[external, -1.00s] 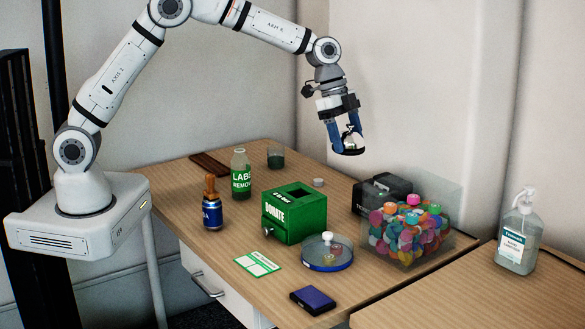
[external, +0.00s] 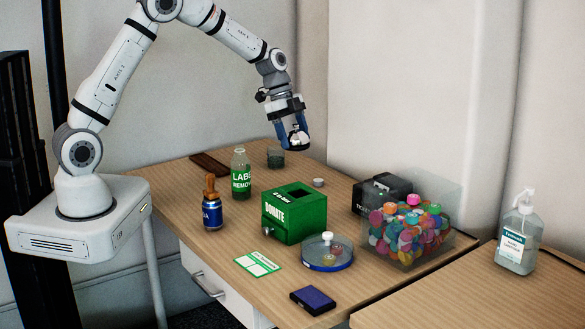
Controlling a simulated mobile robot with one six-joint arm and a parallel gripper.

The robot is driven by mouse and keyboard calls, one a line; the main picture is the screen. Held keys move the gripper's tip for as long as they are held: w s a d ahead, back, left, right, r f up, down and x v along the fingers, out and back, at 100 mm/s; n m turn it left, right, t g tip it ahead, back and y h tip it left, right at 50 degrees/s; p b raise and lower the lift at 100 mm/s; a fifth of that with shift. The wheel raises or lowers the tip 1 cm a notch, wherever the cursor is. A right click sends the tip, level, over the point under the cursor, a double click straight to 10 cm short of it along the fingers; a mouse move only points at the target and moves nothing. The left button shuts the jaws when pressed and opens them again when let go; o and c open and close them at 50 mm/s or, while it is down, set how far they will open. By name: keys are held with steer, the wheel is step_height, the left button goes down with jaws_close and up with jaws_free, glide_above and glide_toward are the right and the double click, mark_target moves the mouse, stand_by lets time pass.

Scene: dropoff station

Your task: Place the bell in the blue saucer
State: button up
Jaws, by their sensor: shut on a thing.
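The bell (external: 297,140), small and silvery with a dark base, is held in the air between the blue fingers of my gripper (external: 293,133). My gripper is shut on it, and the fingers hide part of it. The blue saucer (external: 327,266), a round shallow dish with a blue rim, sits on the table in front of the green box.
A green donate box (external: 295,215) stands between gripper and saucer. A clear bin of colourful caps (external: 408,230) and a black box (external: 382,191) are at right. A labelled bottle (external: 241,174), dark cup (external: 275,158), blue can (external: 212,212) and navy box (external: 312,300) stand around.

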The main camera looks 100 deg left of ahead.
step_height(320, 180, down, 14)
steer(key=shift+f+p, duration=0.25)
steer(key=shift+p, duration=0.45)
steer(key=shift+f+b, duration=0.25)
steer(key=shift+b, duration=0.3)
steer(key=shift+f+b, duration=0.2)
steer(key=shift+b, duration=0.15)
steer(key=o, duration=1.1)
steer(key=shift+r, duration=0.1)
